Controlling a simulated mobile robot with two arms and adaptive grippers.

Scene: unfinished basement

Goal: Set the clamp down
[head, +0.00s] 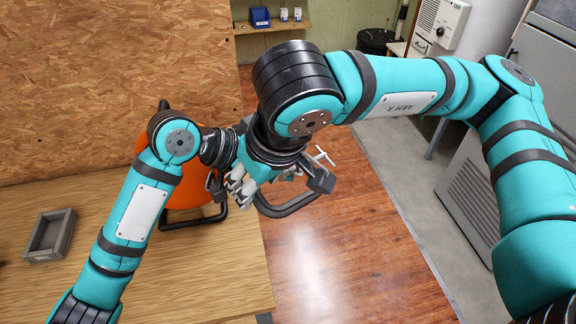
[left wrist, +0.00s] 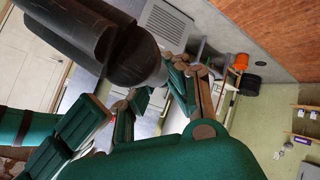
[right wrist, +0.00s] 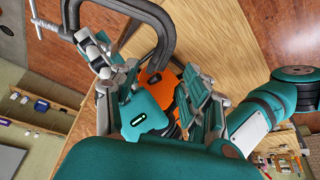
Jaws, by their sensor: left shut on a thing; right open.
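The clamp (head: 290,208) is a dark grey C-shaped frame with a pale screw and cross handle. In the head view it shows beside the workbench's right edge, against the floor. My left gripper (head: 289,173) is shut on it, its palm mostly hidden behind my right wrist. The clamp (right wrist: 163,38) also fills the upper left of the right wrist view. My right gripper (head: 236,187) is open, close to the clamp's left end; nothing shows held between its fingers. In the left wrist view, a large dark rounded shape crosses the top; I cannot tell surely what it is.
The wooden workbench (head: 225,280) has bare room in front. An orange object (head: 170,195) with a black tubular stand is on it, behind my grippers. A small grey tray (head: 49,235) lies at the left. A chipboard wall (head: 100,80) rises behind the bench.

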